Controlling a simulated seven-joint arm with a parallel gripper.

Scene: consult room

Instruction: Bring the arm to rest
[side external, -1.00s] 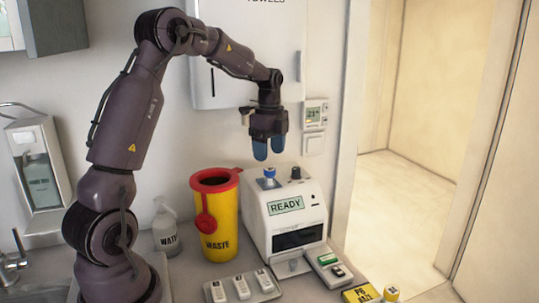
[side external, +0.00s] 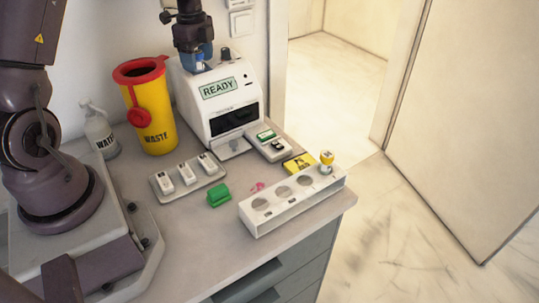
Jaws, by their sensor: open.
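My gripper (side external: 197,60) is at the top of the side external view, with its blue fingers pointing down. It is open, at the left part of the top of the white analyser (side external: 196,110), whose screen reads READY. The fingertips are at the blue-topped piece there and mostly hide it; I cannot tell whether they touch it. A black knob (side external: 225,55) stands just right of the fingers. The upper part of my arm is out of the picture.
A yellow waste bin (side external: 152,115) with a red rim and a bottle (side external: 100,133) stand left. In front are a tray of cassettes (side external: 172,191), a green block (side external: 218,195), a yellow box (side external: 298,162) and a white rack (side external: 262,226) holding a yellow-capped vial (side external: 326,160).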

